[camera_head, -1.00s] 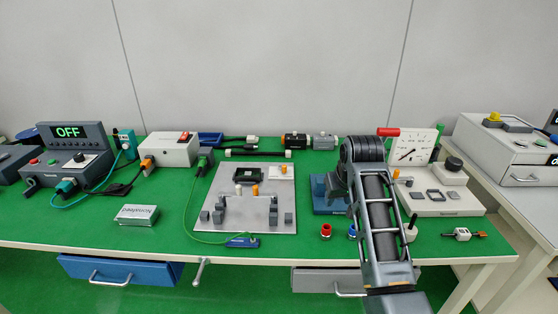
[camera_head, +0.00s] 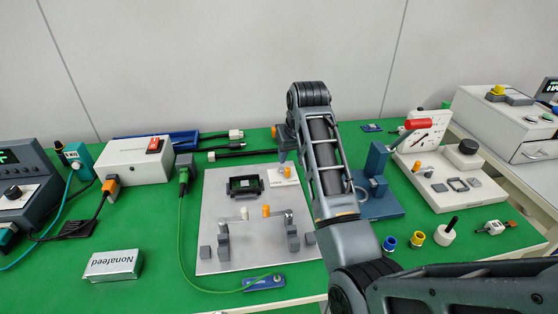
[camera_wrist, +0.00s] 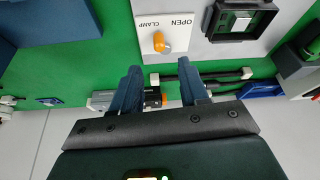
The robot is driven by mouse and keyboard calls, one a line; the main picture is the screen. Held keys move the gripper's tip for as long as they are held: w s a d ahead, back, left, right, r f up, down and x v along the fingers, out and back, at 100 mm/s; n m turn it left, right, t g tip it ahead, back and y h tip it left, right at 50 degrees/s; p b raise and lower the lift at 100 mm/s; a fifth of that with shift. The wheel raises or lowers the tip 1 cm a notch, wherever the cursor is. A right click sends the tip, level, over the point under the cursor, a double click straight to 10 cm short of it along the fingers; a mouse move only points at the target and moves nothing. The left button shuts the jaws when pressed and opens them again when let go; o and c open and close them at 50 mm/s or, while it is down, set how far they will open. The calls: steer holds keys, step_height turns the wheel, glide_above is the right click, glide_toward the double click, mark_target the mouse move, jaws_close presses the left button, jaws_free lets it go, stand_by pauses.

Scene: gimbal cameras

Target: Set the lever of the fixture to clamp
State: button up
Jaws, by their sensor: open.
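The fixture is a grey plate (camera_head: 215,220) on the green table, with a black frame (camera_head: 245,186) and several grey blocks. A white label (camera_wrist: 176,24) reading CLAMP and OPEN lies at its far right corner; it also shows in the head view (camera_head: 288,176). The lever has an orange knob (camera_wrist: 159,42) beside this label; its exact setting is hard to tell. My gripper (camera_wrist: 160,76) is open and empty, with its two dark blue fingers apart. The lever knob lies just beyond the fingertips in the wrist view, not between them. My arm partly hides the gripper in the head view.
A blue stand (camera_head: 378,205) with a red handle (camera_head: 418,124) stands right of my arm. A black-and-orange device (camera_wrist: 152,97) lies behind the plate. Black cables (camera_head: 240,153) lie along the back. Colored rings (camera_head: 416,238) stand at the front right.

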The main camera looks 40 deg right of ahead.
mark_target(288, 168)
steer(key=x, duration=0.7)
steer(key=shift+f, duration=0.1)
steer(key=shift+c, duration=0.3)
jaws_close()
